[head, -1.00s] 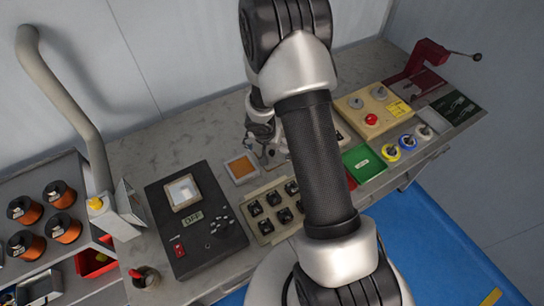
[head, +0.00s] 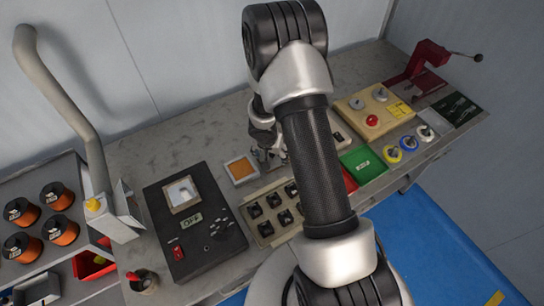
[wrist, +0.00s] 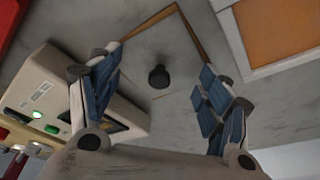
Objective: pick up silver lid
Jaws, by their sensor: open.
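The silver lid (wrist: 182,52) is a flat, square grey plate with a dark round knob (wrist: 158,77) at its middle, seen in the wrist view. Brown edging shows along its upper sides. My gripper (wrist: 161,68) is open, with blue-padded fingers left and right of the knob. The knob appears between them and nothing is held. I cannot tell the exact height of the fingertips over the lid. In the head view my gripper (head: 268,156) is small and partly hidden at the bench behind my arm, and the lid is not clearly visible.
An orange-centred square tile (head: 240,169) lies close by. The black box marked OFF (head: 195,222) and a tray of black parts (head: 262,225) stand nearer. A cream box with a green light (wrist: 62,105) is left in the wrist view. The bench is clear toward the wall.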

